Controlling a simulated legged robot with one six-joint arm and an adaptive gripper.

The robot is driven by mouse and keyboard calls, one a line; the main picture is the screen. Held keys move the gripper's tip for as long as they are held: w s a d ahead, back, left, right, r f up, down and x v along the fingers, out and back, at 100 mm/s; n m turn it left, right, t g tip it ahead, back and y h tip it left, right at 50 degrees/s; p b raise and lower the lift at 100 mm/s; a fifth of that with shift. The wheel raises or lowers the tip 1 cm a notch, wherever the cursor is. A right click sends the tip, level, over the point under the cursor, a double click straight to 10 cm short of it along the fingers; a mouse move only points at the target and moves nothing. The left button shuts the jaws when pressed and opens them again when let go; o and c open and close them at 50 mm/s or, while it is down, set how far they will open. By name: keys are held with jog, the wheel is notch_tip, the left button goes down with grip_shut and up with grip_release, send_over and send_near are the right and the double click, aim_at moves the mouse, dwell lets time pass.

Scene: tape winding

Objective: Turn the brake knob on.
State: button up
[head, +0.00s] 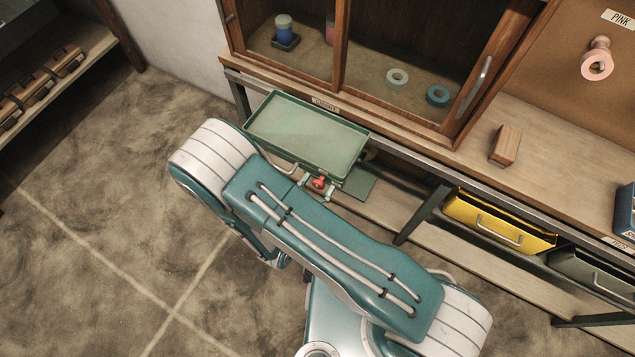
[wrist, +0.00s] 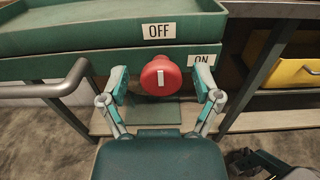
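The red brake knob (wrist: 160,79) sits on the front of a green tray-topped unit (wrist: 40,67); it also shows small in the head view (head: 319,183). A white line on its face stands upright, toward the OFF label (wrist: 158,31) above it. The ON label (wrist: 203,61) is to its upper right, partly covered by a finger. My gripper (wrist: 162,88) is open, with one finger on each side of the knob. A gap shows on both sides. In the head view my arm hides most of the gripper.
A grey handle bar (wrist: 50,88) juts out left of the knob. A dark table leg (wrist: 262,80) and a yellow drawer (wrist: 298,73) are to the right. In the head view, a wooden cabinet (head: 340,50) stands behind the green tray (head: 305,128). Open floor lies at left.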

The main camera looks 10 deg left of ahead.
grip_shut()
jog(key=shift+m, duration=0.4)
jog(key=m, duration=0.3)
jog(key=shift+m, duration=0.4)
jog(key=m, duration=0.4)
jog(key=shift+m, duration=0.3)
jog(key=m, duration=0.8)
jog(key=shift+f+m, duration=0.1)
jog(key=shift+m, duration=0.2)
